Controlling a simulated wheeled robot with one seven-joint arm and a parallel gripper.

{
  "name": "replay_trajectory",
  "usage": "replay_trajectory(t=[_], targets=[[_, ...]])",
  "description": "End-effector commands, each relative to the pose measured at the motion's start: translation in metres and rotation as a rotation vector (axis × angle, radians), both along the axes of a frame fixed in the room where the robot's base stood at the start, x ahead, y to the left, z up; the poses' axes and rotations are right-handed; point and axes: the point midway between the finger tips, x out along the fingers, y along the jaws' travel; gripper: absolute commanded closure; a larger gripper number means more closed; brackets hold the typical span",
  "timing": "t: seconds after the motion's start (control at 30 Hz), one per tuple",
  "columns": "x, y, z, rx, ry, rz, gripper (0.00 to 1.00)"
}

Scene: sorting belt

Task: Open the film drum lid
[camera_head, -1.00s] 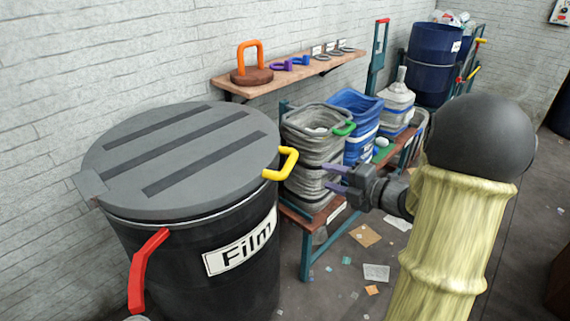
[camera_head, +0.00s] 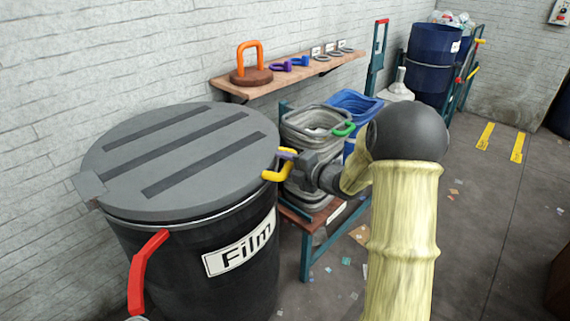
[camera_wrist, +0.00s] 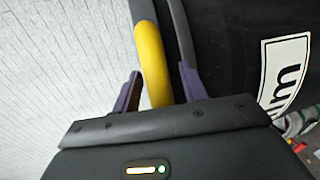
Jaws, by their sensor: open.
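The black film drum (camera_head: 200,262) stands at the left with a white "Film" label, which also shows in part in the wrist view (camera_wrist: 285,70). Its grey lid (camera_head: 215,135) lies flat and closed on top, with dark ribs. A yellow handle (camera_head: 272,174) sticks out from the lid's right edge. My gripper (camera_head: 290,156) is at this handle. In the wrist view the yellow handle (camera_wrist: 153,62) runs between the two open purple fingers (camera_wrist: 160,88), with a gap on each side. The handle's far end is hidden behind the gripper body.
A red handle (camera_head: 145,268) sits on the drum's front left. Grey baskets (camera_head: 310,125) and a blue one (camera_head: 355,102) stand on a bench right behind my gripper. A wall shelf (camera_head: 300,72) holds an orange handle. Open floor lies to the right.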

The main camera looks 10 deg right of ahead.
Motion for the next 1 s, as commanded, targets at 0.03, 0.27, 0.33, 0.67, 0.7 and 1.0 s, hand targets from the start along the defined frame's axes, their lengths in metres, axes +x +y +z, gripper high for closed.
replay_trajectory(t=[0.03, 0.27, 0.33, 0.67, 0.7, 1.0], targets=[[0.003, 0.002, -0.001, 0.000, 0.001, 0.001, 0.57], [0.005, 0.003, -0.002, -0.001, 0.001, 0.000, 0.57], [0.005, 0.003, -0.001, -0.001, 0.001, 0.000, 0.57], [0.004, 0.003, -0.002, 0.000, 0.001, 0.000, 1.00], [0.004, 0.003, -0.002, 0.000, 0.001, 0.000, 1.00], [0.011, 0.012, 0.016, -0.025, -0.022, 0.012, 1.00]])
